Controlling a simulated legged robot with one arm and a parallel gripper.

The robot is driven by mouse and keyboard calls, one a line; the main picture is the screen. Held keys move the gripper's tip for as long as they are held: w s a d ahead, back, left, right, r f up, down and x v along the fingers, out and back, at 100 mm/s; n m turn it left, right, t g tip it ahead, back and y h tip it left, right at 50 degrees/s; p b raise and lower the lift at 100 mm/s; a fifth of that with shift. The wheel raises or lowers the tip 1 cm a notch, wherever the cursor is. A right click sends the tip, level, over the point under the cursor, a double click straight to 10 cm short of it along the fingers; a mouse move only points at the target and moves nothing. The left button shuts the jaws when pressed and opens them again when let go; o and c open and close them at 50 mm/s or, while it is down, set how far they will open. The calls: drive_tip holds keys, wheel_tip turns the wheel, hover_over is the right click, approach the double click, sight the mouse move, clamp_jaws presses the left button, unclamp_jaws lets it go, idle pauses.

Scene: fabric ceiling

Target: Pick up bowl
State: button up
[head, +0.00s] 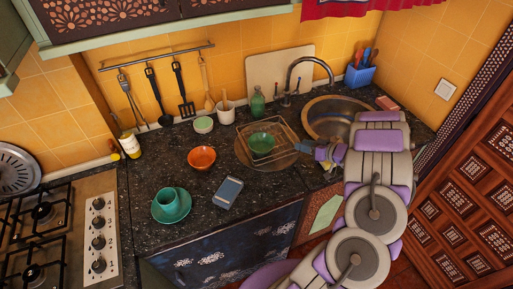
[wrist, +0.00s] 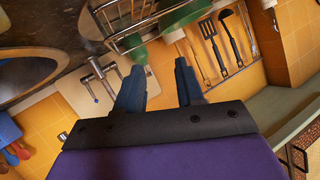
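Three bowls show in the head view. An orange bowl (head: 201,159) sits on the dark counter. A green bowl (head: 262,141) sits in a wire dish rack (head: 284,152). A small pale green and white bowl (head: 203,125) stands near the back wall. My gripper (head: 306,149) is just right of the rack, apart from the bowls. In the wrist view my gripper (wrist: 160,66) has its two blue fingers spread with nothing held between them. The wire rack (wrist: 125,15) and a blurred green shape (wrist: 185,14) lie beyond the fingertips.
A teal cup (head: 167,199) on a saucer and a blue-grey box (head: 229,193) stand near the front. A green bottle (head: 257,102), a white mortar (head: 226,112) and a faucet (head: 308,62) are behind. The sink (head: 328,108) is right, the stove (head: 55,237) left.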

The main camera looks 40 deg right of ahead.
drive_tip(key=b, duration=0.1)
approach(261, 146)
drive_tip(key=d+r, duration=0.1)
drive_tip(key=w+d+r, duration=0.1)
drive_tip(key=d+r, duration=0.1)
drive_tip(key=shift+w+d, duration=0.35)
drive_tip(key=shift+w+f, duration=0.2)
drive_tip(key=shift+w, duration=0.45)
drive_tip(key=x, duration=0.5)
drive_tip(key=shift+w+r+b, duration=0.1)
drive_tip(key=shift+r+b, duration=0.05)
drive_tip(key=shift+b, duration=0.15)
clamp_jaws()
